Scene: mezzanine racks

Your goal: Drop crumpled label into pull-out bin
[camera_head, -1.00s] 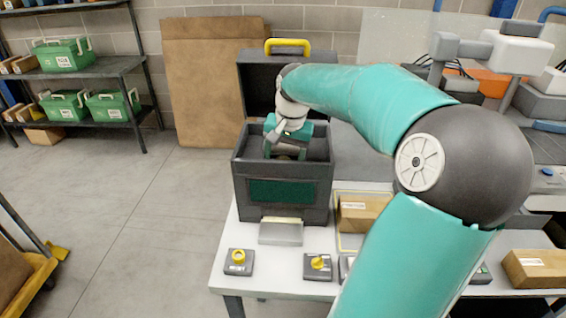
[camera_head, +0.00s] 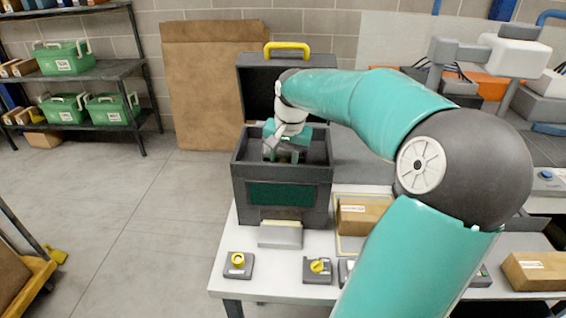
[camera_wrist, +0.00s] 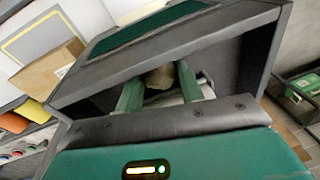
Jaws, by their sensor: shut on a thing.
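A dark grey box (camera_head: 243,190) with a green front panel stands open on the white table, its lid raised at the back. My gripper (camera_head: 284,156) reaches down inside the box's open top. In the wrist view, my gripper's green fingers (camera_wrist: 160,85) are shut on a small crumpled beige piece, the crumpled label (camera_wrist: 159,77). The label is held within the box's walls; its height above the floor of the box cannot be told. In the head view the label is hidden. No separate part is clearly recognisable as a pull-out bin.
A light grey block (camera_head: 281,236) sits at the box's front. Yellow-knobbed controls (camera_head: 238,262) line the table's front edge. A cardboard box (camera_head: 362,215) lies right of the dark box. Shelves with green cases (camera_head: 62,57) stand at the left; the floor between is clear.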

